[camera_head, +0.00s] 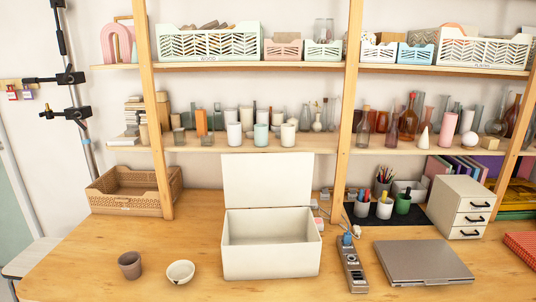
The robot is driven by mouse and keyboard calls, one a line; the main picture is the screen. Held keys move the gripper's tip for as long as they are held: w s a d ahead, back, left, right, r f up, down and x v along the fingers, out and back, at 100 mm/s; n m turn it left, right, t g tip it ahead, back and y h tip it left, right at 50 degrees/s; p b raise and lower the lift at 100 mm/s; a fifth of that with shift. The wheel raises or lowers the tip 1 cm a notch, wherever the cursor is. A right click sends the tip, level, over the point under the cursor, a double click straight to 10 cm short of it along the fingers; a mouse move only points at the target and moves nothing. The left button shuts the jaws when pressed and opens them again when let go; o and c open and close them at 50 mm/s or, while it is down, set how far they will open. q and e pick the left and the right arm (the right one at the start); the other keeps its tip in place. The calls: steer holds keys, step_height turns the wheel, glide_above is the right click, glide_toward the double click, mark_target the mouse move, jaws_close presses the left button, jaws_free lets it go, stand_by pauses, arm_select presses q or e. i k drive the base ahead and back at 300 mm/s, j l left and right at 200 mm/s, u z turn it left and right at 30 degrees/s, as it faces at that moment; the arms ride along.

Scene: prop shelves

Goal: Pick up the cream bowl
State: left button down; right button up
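The cream bowl (180,272) sits upright on the wooden table near its front left part. It is small, round and empty, with a few dark marks on its outside. A brown cup (130,265) stands a little to its left, apart from it. Neither of my grippers shows in the head view, so their position relative to the bowl cannot be seen.
An open white box (270,262) with its lid raised stands right of the bowl. A power strip (351,266) and a grey laptop (423,261) lie farther right. A brown crate (125,205) is behind. The table (85,248) is clear around the bowl.

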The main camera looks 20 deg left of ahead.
mark_target(180, 271)
steer(key=u, duration=1.25)
